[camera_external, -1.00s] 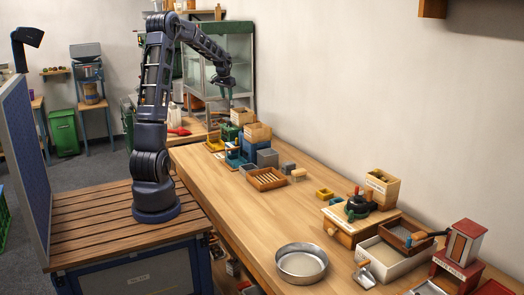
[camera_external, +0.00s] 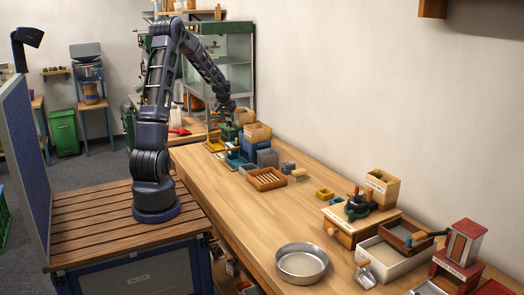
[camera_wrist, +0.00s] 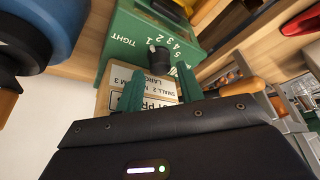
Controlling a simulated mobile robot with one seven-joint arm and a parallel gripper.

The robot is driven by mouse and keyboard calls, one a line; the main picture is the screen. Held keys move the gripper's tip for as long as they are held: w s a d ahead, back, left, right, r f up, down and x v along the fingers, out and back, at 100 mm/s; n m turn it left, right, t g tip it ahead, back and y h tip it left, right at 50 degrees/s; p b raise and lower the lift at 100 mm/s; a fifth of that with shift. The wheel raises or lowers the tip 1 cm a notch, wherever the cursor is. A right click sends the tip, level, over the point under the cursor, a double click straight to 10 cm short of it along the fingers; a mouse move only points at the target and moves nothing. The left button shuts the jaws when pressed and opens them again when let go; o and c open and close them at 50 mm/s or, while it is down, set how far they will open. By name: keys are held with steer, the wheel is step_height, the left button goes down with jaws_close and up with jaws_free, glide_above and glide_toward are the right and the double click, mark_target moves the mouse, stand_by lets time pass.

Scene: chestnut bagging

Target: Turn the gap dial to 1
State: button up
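The gap dial (camera_wrist: 158,56) is a small dark knob on a green box (camera_wrist: 120,42). Numbers 5 to 1 and the word TIGHT are printed beside it, upside down in the wrist view. I cannot tell which number it points to. My gripper (camera_wrist: 158,72) has two green fingers spread apart, with the dial just beyond and between their tips. I see no clear contact. In the external view my gripper (camera_external: 228,112) is just above the green box (camera_external: 229,131) at the far end of the bench; the dial is too small to see there.
A wooden box (camera_wrist: 150,84) with a size label lies close behind the fingers. A blue round part (camera_wrist: 40,30) is at upper left in the wrist view. Wooden bins (camera_external: 257,132) and a blue stand (camera_external: 235,158) crowd the green box. The middle bench (camera_external: 240,215) is clear.

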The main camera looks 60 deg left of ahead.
steer(key=shift+x, duration=1.2)
steer(key=c, duration=0.7)
steer(key=shift+m, duration=0.5)
steer(key=o, duration=0.7)
steer(key=shift+r, duration=0.15)
